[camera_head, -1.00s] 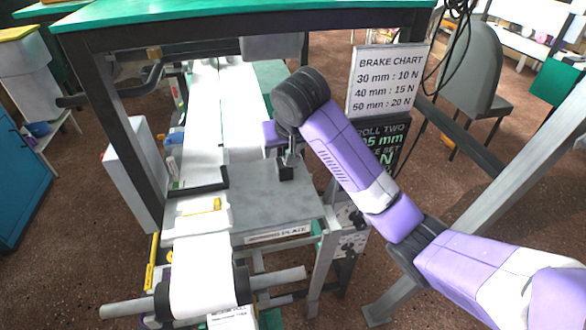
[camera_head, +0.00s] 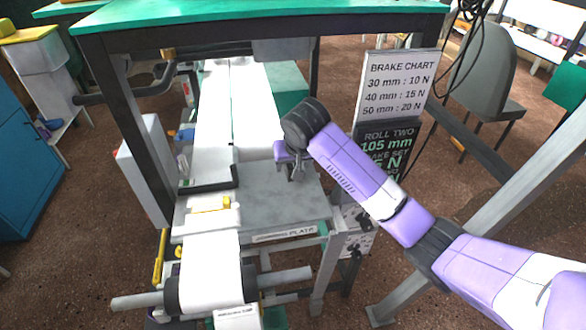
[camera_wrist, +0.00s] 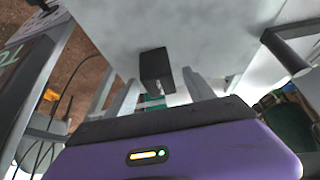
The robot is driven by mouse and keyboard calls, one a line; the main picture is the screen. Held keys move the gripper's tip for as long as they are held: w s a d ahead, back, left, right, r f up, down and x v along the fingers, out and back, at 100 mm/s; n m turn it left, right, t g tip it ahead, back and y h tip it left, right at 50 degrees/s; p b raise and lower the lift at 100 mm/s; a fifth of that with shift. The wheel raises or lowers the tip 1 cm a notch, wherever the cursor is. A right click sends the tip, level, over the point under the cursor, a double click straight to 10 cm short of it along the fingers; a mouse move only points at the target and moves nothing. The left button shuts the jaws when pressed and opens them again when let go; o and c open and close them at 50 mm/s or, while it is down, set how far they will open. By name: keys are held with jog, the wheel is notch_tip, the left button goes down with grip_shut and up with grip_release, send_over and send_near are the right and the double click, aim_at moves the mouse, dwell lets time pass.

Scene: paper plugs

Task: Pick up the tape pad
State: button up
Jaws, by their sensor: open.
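A small dark block stands on the grey joining plate (camera_head: 262,208); it may be the tape pad, but I cannot tell for certain. In the wrist view this dark block (camera_wrist: 155,68) shows ahead of my gripper, close to the fingertips. My gripper (camera_head: 296,172) is over the back right part of the plate, pointing down, with its fingers open. In the head view the gripper largely hides the block. Whether the fingers touch it I cannot tell.
A yellow item (camera_head: 211,204) lies on white paper at the plate's left. A paper roll (camera_head: 212,275) is in front. A dark bar (camera_head: 208,184) crosses behind. The brake chart sign (camera_head: 399,83) stands to the right. A green-topped frame (camera_head: 250,22) spans above.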

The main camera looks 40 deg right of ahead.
jog(key=shift+c, duration=0.2)
grip_shut()
jog(key=shift+r, duration=0.1)
notch_tip(320, 180, up, 10)
jog(key=shift+f+b, duration=0.1)
jog(key=shift+b, duration=0.5)
